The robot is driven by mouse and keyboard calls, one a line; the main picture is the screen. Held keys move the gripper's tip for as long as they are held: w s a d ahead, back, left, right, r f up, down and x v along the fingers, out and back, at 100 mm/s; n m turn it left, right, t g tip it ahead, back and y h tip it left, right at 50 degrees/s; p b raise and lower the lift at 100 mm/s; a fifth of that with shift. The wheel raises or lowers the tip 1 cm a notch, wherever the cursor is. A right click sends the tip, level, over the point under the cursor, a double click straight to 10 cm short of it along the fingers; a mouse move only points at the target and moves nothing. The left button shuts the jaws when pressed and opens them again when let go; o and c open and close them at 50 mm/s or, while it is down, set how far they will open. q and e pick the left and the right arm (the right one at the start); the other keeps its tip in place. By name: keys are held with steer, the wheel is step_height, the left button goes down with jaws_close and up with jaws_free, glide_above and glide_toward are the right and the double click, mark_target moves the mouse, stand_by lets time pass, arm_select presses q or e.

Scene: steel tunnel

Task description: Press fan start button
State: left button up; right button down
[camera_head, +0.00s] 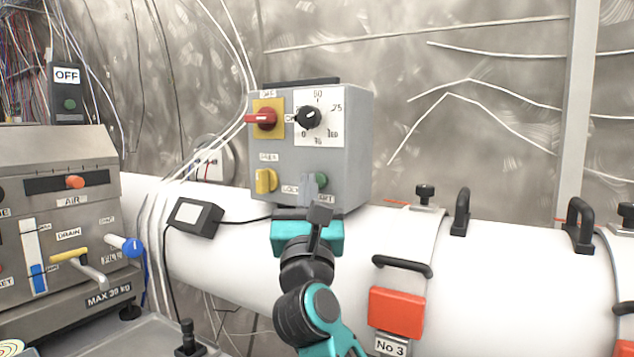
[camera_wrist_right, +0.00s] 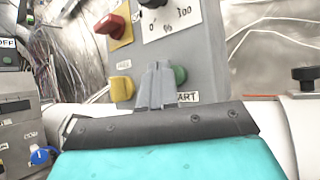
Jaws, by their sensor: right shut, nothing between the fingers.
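A grey control box (camera_head: 357,140) stands above the white pipe. Its green start button (camera_head: 321,181) is at the lower right of the front face, partly hidden behind my right gripper. My right gripper (camera_head: 309,186) is shut and empty, with its fingertips in front of the box just left of the button. In the right wrist view the shut fingers (camera_wrist_right: 158,84) overlap the left side of the green button (camera_wrist_right: 180,75), above a partly covered "START" label. I cannot tell whether the tips touch the box. My left gripper is not in view.
The box also carries a red switch (camera_head: 264,118), a black dial (camera_head: 309,117) and a yellow switch (camera_head: 265,181). A grey panel (camera_head: 60,200) with levers stands at the left. The white pipe (camera_head: 490,275) with black handles runs below the box.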

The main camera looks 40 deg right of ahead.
steer(key=shift+d, duration=0.1)
steer(key=shift+w+d, duration=0.15)
steer(key=shift+d, duration=0.3)
stand_by(0.4)
steer(key=shift+s+a+p, duration=0.2)
steer(key=shift+a+p, duration=0.15)
steer(key=shift+a, duration=0.2)
steer(key=shift+a, duration=0.15)
steer(key=shift+s+a, duration=0.4)
steer(key=shift+a, duration=0.5)
steer(key=shift+s+a, duration=0.35)
steer(key=shift+a, duration=0.5)
steer(key=shift+s+a, duration=0.4)
steer(key=shift+a, duration=0.5)
